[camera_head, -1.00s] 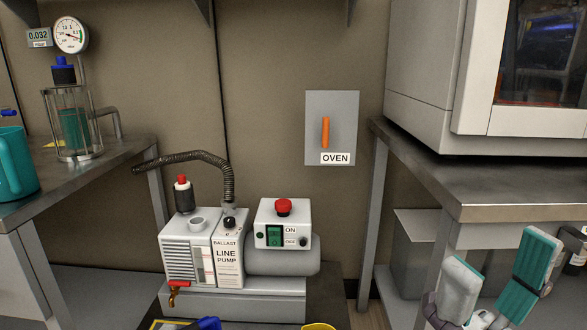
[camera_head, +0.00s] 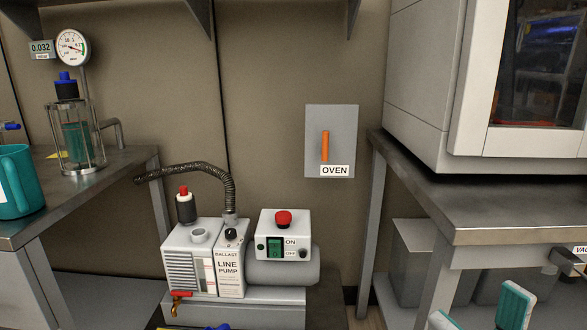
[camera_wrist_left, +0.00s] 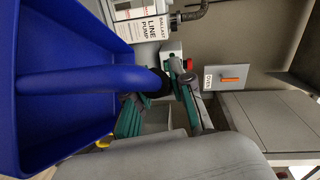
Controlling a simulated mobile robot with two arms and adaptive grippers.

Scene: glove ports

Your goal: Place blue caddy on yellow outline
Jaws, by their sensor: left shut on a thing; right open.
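The blue caddy (camera_wrist_left: 60,120) fills the left of the left wrist view, with its bar handle (camera_wrist_left: 90,78) crossing the tray. My left gripper (camera_wrist_left: 158,100), with teal pads, is shut on the handle near its end; the exact contact is partly hidden. In the head view a small blue piece (camera_head: 218,327), probably the caddy, shows at the bottom edge; the left gripper is out of that view. My right gripper (camera_head: 478,314) is open and empty at the lower right, cut by the frame edge. The yellow outline cannot be made out clearly.
The line pump (camera_head: 228,262) stands at lower middle, with a hose and a switch box (camera_head: 283,236). A left bench (camera_head: 110,181) holds a teal jug (camera_head: 14,185) and a caged bottle (camera_head: 76,135). The right bench (camera_head: 470,190) carries an oven (camera_head: 430,90).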

